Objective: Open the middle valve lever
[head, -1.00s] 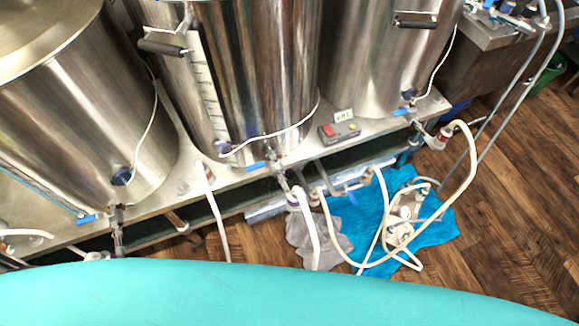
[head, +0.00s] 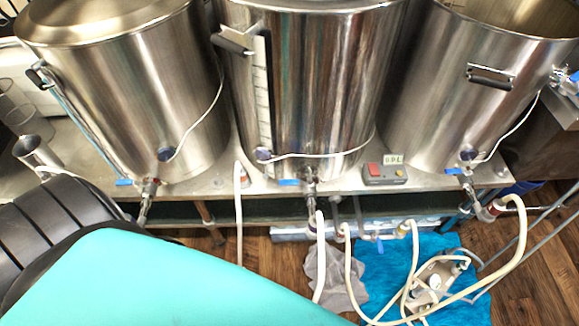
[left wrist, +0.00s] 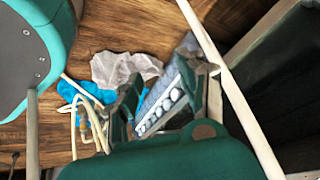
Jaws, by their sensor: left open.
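Three steel kettles stand side by side in the head view. The middle kettle (head: 315,85) has a blue valve lever (head: 289,182) at its base, lying level and pointing left from the valve (head: 310,184). The left kettle's blue lever (head: 123,182) and the right kettle's blue lever (head: 454,171) also show. My left arm fills the lower left of the head view, with its gripper out of sight there. In the left wrist view my left gripper (left wrist: 160,88) has its dark fingers apart, with floor and hoses beyond. No lever can be made out there. My right gripper is in neither view.
A steel bench (head: 345,186) carries the kettles. A control box with a red switch (head: 385,174) sits right of the middle valve. White hoses (head: 320,260) hang in front. A pump (head: 432,285) stands on a blue cloth (head: 470,310), beside a grey cloth (head: 335,275).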

